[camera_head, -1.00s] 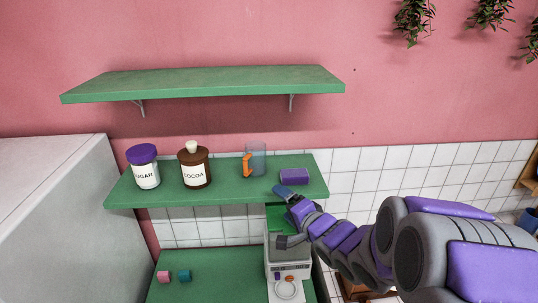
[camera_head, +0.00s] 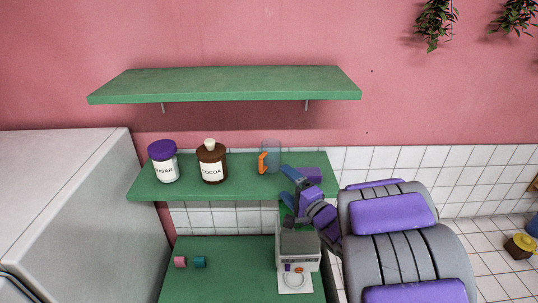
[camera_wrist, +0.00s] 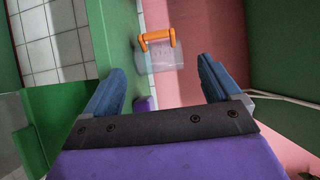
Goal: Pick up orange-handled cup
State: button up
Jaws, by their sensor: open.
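The orange-handled cup (camera_head: 272,154) is clear and bluish, and stands upright on the lower green shelf, right of the cocoa jar. Its orange handle (camera_head: 262,163) faces left and front. In the wrist view the cup (camera_wrist: 162,60) lies ahead of the fingertips, with its handle (camera_wrist: 155,38) on the far side. My gripper (camera_head: 287,186) is at the shelf's front edge, right of and in front of the cup. In the wrist view my gripper (camera_wrist: 160,80) has its blue fingers wide apart with nothing held. A gap shows between fingertips and cup.
A purple block (camera_head: 312,173) lies on the lower shelf (camera_head: 235,186) close behind my gripper, partly hidden. A cocoa jar (camera_head: 211,163) and sugar jar (camera_head: 163,162) stand left. An upper shelf (camera_head: 225,84) overhangs. A white machine (camera_head: 298,250) stands below.

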aim_at(262, 165)
jog(key=x, duration=0.9)
jog(key=shift+f, duration=0.15)
jog(key=shift+s+a+p+x, duration=0.15)
jog(key=shift+p+x, duration=0.1)
jog(key=shift+x, duration=1.05)
jog(key=shift+s+a+p+x, duration=0.1)
jog(key=shift+a+p+x, duration=0.1)
jog(key=shift+x, duration=1.05)
jog(key=shift+d, duration=0.1)
jog(key=c, duration=1)
jog(key=shift+o, duration=0.2)
